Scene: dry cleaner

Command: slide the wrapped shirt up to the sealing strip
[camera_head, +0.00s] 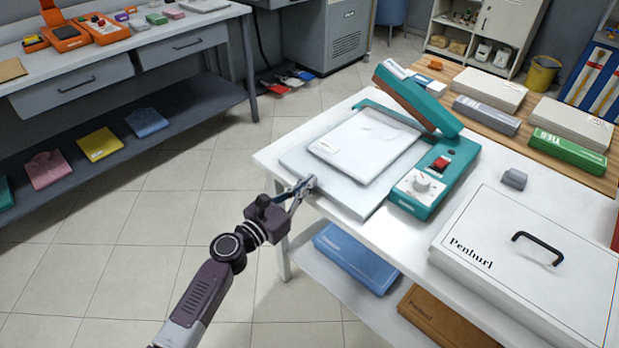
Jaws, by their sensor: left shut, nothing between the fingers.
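The wrapped shirt (364,143) is a flat white packet lying on a pale board (352,196) on the white table. The teal sealer (436,186) stands at its right, with a red switch and a white dial. Its hinged arm (417,98) is raised and slants over the packet's far right side. The sealing strip itself is hard to make out under the raised arm. My left gripper (303,188) is shut and empty at the board's near left edge, close to the packet's near edge; whether it touches is unclear. My right gripper is not in view.
A large white box (530,262) with a black handle fills the table's right front. A small grey block (514,178) sits behind it. Boxes on a wooden surface (459,78) stand behind the sealer. A blue box (356,259) lies on the shelf below. The floor at left is clear.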

